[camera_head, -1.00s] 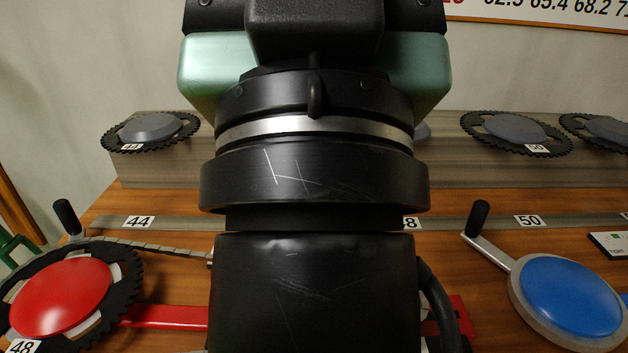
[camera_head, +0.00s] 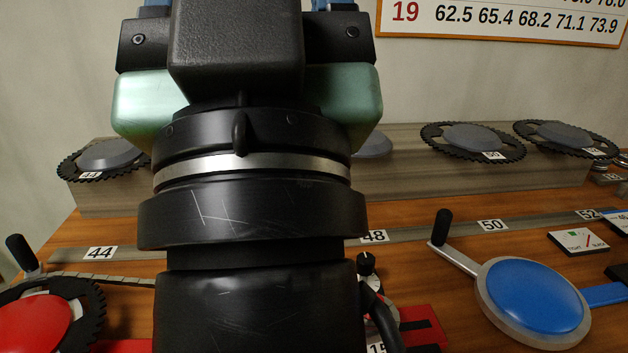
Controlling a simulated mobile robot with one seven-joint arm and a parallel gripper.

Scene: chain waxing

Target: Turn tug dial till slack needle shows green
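A small white gauge (camera_head: 578,241) lies on the bench at the right, with a green mark and a red mark on its face. It is too small to tell where its needle stands. A small black knob with a white pointer line (camera_head: 366,264) shows just right of my arm; it may be the tug dial, but its label cannot be read. My gripper (camera_head: 236,50) is seen from behind at the top, pointing away above the bench. Its fingertips are hidden, so neither its opening nor any hold shows.
A blue disc (camera_head: 535,296) with a crank handle (camera_head: 441,228) stands right of my arm. A red disc (camera_head: 32,324) with a black chainring is at lower left. Several sprockets, one marked 50 (camera_head: 472,140), sit on a grey ledge (camera_head: 400,180) behind. A number chart (camera_head: 500,20) hangs on the wall.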

